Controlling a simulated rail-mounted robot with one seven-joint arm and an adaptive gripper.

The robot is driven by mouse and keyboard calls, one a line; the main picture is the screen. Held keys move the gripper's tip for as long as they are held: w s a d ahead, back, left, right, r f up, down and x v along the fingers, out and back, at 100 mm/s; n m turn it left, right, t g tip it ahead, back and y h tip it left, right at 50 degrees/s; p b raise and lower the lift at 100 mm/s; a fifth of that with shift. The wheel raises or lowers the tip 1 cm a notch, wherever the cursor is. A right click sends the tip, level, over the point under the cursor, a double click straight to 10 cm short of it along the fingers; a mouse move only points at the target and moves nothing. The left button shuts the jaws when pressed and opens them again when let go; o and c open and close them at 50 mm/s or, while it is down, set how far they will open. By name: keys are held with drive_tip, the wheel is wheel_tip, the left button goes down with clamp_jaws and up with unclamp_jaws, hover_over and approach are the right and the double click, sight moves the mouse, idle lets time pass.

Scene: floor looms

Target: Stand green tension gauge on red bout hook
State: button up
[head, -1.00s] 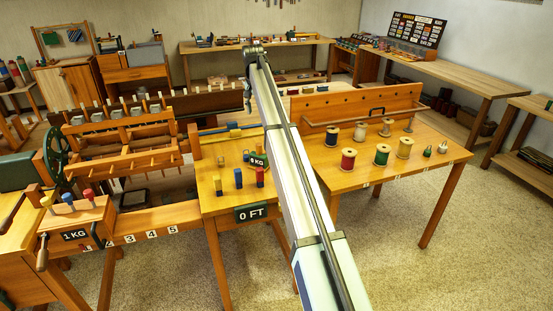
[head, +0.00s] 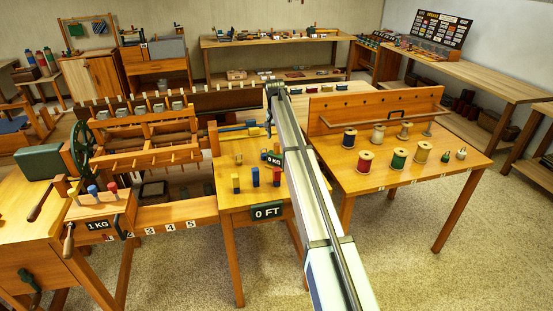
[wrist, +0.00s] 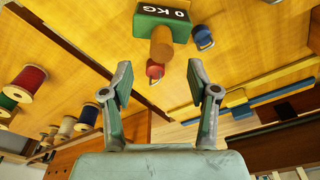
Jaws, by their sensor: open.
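The green tension gauge (wrist: 167,20) is a green block with a dark "0 KG" face and a wooden round part, at the top of the wrist view. A small red piece with a metal ring, apparently the red bout hook (wrist: 154,72), lies on the wooden table just below the gauge in the wrist view.
A blue ringed piece (wrist: 202,38) lies right of the gauge. Thread spools (head: 399,158) stand on the right table. A loom (head: 145,145) stands to the left.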

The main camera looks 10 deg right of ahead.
sight(277, 144)
drive_tip(key=shift+w+f+p, duration=0.2)
drive_tip(key=shift+f+p, duration=1)
drive_tip(key=shift+f, duration=1.4)
clamp_jaws()
